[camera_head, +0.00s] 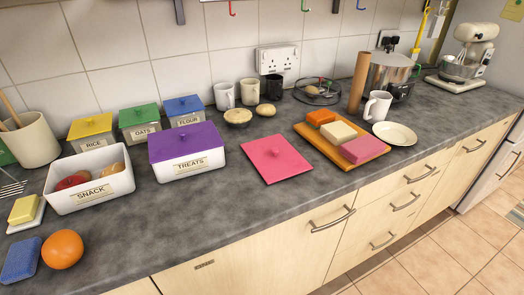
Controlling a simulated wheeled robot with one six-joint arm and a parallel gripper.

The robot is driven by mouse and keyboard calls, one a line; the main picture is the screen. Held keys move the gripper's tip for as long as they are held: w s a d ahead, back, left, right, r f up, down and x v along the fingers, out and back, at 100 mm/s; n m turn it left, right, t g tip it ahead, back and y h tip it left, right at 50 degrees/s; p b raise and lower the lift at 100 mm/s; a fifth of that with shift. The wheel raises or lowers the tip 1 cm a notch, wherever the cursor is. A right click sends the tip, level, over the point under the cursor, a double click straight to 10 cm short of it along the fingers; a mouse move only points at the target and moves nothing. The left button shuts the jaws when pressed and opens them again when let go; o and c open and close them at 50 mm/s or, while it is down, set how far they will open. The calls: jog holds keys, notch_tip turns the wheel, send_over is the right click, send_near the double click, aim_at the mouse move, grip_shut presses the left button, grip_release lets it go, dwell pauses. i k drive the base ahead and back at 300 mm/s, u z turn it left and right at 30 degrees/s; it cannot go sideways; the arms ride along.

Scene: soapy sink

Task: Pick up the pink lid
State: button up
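The pink lid (276,159) is a flat, square plate with a small knob on top. It lies flat on the grey counter, right of the purple-lidded TREATS box (187,152) and left of the wooden board (341,143). Nothing covers it. The open white SNACK box (90,180) stands at the left without a lid, with food inside. My gripper is not in view.
The wooden board holds orange, cream and pink blocks close to the lid's right. Mugs, a pie (238,117) and a potato (266,110) stand behind it. An orange (62,249) and blue sponge (20,260) lie front left. The counter before the lid is clear.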

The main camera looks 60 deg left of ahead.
aim_at(273, 156)
jog(key=u, duration=0.85)
jog(key=i, duration=0.8)
jog(key=u, duration=0.95)
